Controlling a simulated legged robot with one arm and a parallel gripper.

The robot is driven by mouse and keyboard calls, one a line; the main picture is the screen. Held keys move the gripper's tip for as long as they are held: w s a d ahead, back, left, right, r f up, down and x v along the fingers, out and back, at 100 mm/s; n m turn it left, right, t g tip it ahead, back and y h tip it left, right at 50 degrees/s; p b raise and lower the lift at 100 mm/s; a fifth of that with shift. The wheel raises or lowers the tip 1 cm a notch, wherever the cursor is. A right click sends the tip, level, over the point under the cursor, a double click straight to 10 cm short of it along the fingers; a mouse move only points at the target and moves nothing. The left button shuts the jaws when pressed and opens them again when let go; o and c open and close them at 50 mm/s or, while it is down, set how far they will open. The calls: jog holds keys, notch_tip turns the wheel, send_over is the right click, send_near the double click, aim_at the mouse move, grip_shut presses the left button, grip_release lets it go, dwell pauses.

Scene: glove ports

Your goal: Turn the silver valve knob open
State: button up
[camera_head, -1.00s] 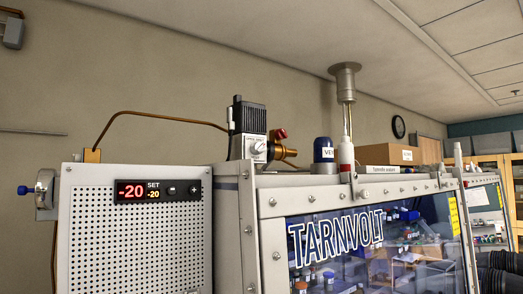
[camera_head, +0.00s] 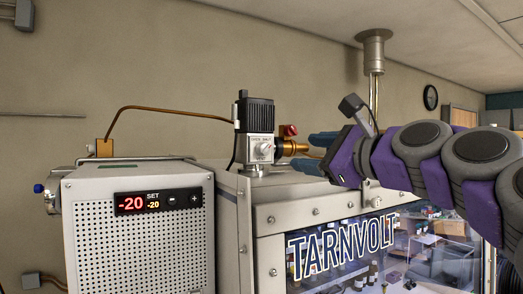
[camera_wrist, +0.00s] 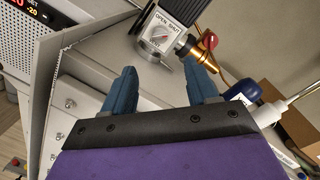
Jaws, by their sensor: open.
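The silver valve knob (camera_head: 264,150) is a small round knob on the front of a grey valve block, with a dark ribbed housing above it. In the wrist view the knob (camera_wrist: 159,36) sits under a label reading OPEN SHUT, just beyond the fingertips and between their lines. My gripper (camera_head: 313,151) has blue fingers and reaches in from the right, pointing left at the valve. In the wrist view my gripper (camera_wrist: 163,60) is open, its fingers apart with nothing between them. It does not appear to touch the knob.
A brass fitting with a red handle (camera_head: 290,131) sticks out right of the valve, close to my fingers. The valve stands on the TARNVOLT glove box (camera_head: 288,213). A white chiller panel (camera_head: 135,250) stands left. A blue-capped container (camera_wrist: 242,92) is near the right finger.

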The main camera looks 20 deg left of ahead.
aim_at(267, 151)
jog(key=x, duration=0.4)
jog(key=p+x, duration=0.1)
jog(key=x, duration=0.3)
jog(key=s+p+x, duration=0.1)
jog(key=x, duration=0.4)
jog(key=shift+a+f, duration=0.1)
jog(key=shift+a, duration=0.25)
jog(key=shift+w+a, duration=0.1)
jog(key=shift+w, duration=0.1)
jog(key=shift+w+d, duration=0.2)
jog(key=shift+d, duration=0.1)
jog(key=shift+w+d+r+p, duration=0.15)
jog(key=shift+d, duration=0.45)
jog(key=shift+w+d+r+p, duration=0.15)
jog(key=shift+d, duration=0.45)
jog(key=shift+s+a+f, duration=0.15)
jog(key=shift+a, duration=1.25)
jog(key=shift+c, duration=0.8)
jog(key=shift+d+f, duration=0.15)
jog(key=c, duration=0.6)
jog(key=shift+c, duration=1.3)
jog(key=shift+f, duration=0.1)
